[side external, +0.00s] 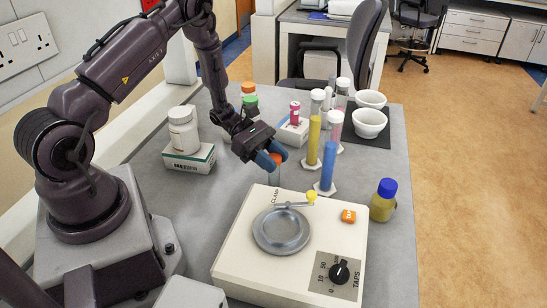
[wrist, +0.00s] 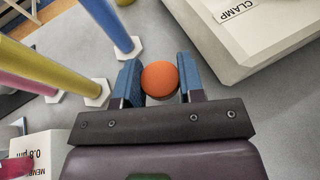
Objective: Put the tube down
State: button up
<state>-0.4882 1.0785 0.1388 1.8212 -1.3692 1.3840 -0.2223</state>
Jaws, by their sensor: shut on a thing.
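The tube (side external: 274,175) has an orange cap and a clear, greyish body, and it hangs below my gripper (side external: 270,158) in the side view. My gripper's blue fingers are shut on it near the cap. In the wrist view the round orange cap (wrist: 160,78) sits between the two fingertips (wrist: 161,84), and the cap hides the tube's body. The tube looks about upright, just behind the white clamp machine. I cannot tell whether its bottom touches the table.
The white machine (side external: 235,247) has a round metal plate, a yellow-tipped lever and a dial. Blue (side external: 327,166) and yellow (side external: 313,142) cylinders stand to the right of my gripper. A blue-capped bottle (side external: 383,203) stands farther right. A white jar on a box (side external: 188,158) stands at left.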

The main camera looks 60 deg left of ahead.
jog(key=shift+f, duration=0.15)
jog(key=o, duration=0.9)
